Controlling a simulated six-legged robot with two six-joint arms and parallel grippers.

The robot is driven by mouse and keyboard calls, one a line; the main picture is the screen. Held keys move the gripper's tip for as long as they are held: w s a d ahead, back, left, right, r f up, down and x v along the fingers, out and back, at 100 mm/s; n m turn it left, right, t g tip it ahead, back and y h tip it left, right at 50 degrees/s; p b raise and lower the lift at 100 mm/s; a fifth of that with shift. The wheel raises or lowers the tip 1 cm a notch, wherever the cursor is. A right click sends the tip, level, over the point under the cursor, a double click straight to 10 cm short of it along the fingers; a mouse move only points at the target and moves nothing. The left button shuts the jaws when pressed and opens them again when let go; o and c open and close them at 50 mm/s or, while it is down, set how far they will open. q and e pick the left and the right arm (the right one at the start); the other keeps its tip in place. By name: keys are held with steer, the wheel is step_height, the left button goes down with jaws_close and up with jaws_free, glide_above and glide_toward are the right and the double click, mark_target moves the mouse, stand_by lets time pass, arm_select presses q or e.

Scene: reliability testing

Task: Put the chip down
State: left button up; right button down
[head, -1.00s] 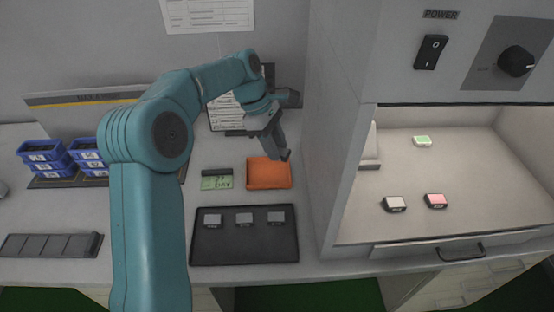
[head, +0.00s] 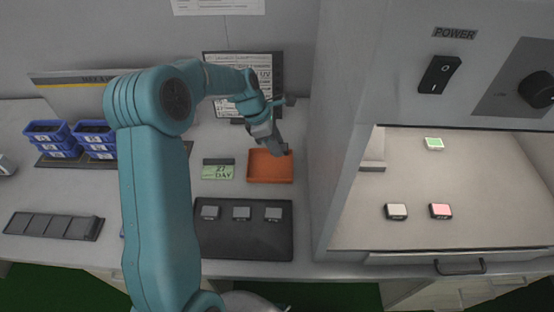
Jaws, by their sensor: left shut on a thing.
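My left gripper (head: 278,149) reaches in from the left and points down over the far part of the orange tray (head: 271,180). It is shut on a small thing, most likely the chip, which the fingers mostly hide. I cannot tell whether it touches the tray. Inside the open chamber at the right lie a white chip (head: 396,211), a pink chip (head: 440,210) and a green chip (head: 433,144). My right gripper is not in view.
The chamber's grey wall (head: 338,150) rises close to the right of the orange tray.

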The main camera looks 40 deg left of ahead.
mark_target(281, 167)
arm_select(q)
step_height(281, 167, down, 7)
steer(key=shift+w+f, duration=0.1)
steer(key=shift+f, duration=0.2)
steer(key=shift+d, duration=0.1)
steer(key=shift+f, duration=0.1)
steer(key=o, duration=1)
